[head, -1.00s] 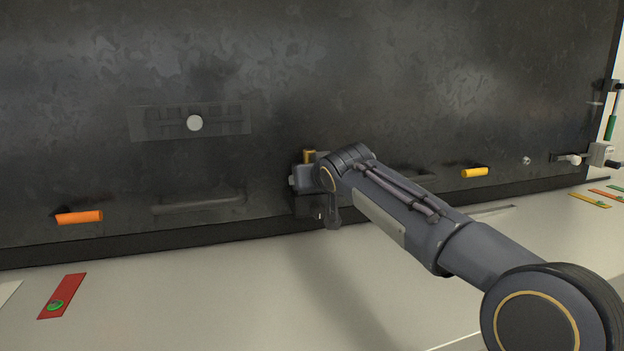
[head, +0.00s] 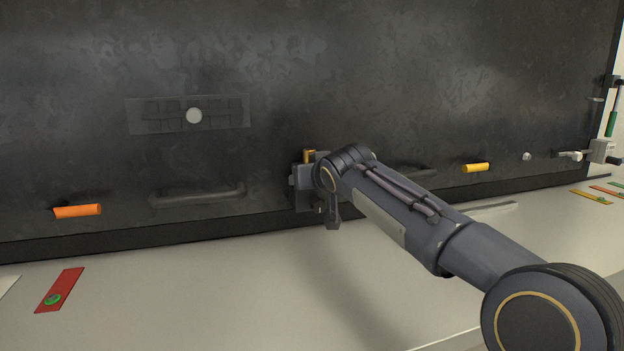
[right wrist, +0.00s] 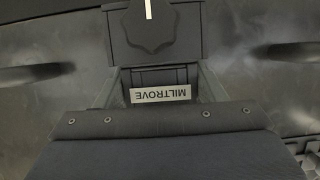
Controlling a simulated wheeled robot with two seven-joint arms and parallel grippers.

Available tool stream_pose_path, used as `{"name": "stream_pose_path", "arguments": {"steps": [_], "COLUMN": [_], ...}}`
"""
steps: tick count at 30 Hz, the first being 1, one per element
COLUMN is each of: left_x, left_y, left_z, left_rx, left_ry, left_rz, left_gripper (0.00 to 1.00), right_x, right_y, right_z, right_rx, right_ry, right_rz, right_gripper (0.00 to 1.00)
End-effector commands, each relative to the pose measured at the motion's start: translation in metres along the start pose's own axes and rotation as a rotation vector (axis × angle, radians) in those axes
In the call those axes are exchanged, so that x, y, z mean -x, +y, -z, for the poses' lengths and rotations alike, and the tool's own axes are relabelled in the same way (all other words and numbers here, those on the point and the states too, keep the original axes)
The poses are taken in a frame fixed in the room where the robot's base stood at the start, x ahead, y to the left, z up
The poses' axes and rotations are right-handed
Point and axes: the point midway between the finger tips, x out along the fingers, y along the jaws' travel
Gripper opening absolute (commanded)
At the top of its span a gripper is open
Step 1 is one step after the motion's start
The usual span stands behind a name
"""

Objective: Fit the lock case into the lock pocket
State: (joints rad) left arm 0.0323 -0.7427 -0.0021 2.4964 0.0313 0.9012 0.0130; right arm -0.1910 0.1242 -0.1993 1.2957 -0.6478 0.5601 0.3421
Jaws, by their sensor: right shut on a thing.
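My right gripper (right wrist: 158,100) is shut on a dark case with an upside-down white MILTROVE label (right wrist: 160,94), which I take to be the lock case. A dark block (right wrist: 120,28) with a black knob and a white mark sits just beyond it in the right wrist view. I cannot tell whether block and case are one piece. In the head view my right gripper is against or very near the dark panel, mostly hidden by my wrist. A brass piece (head: 309,155) shows above it. The lock pocket is not clearly visible, so seating cannot be judged. My left gripper is not in view.
A red card (head: 66,282) lies on the pale surface, which is clear in front.

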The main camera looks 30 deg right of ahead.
Motion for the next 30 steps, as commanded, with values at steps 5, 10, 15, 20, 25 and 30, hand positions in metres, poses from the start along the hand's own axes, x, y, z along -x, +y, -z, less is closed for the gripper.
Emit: {"name": "stream_pose_path", "arguments": {"steps": [5, 10, 15, 20, 25, 30], "left_x": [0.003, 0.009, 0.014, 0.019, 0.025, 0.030], "left_y": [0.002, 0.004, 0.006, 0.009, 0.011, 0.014], "left_z": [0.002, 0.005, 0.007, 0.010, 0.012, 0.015], "left_rx": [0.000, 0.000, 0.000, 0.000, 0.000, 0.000], "left_ry": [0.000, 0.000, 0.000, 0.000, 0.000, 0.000], "left_rz": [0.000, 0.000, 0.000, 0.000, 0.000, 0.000], "left_gripper": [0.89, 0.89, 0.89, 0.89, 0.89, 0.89], "right_x": [0.001, 0.005, 0.008, 0.011, 0.014, 0.017], "right_y": [0.000, 0.000, 0.000, 0.000, 0.000, 0.000], "right_z": [0.003, 0.011, 0.019, 0.026, 0.034, 0.042], "right_rx": [-0.001, -0.001, -0.001, -0.001, -0.001, -0.001], "right_ry": [-0.005, -0.003, -0.002, -0.001, 0.000, 0.001], "right_rz": [0.000, 0.000, 0.000, 0.001, 0.001, 0.000], "right_gripper": [0.27, 0.27, 0.27, 0.27, 0.27, 0.27]}}
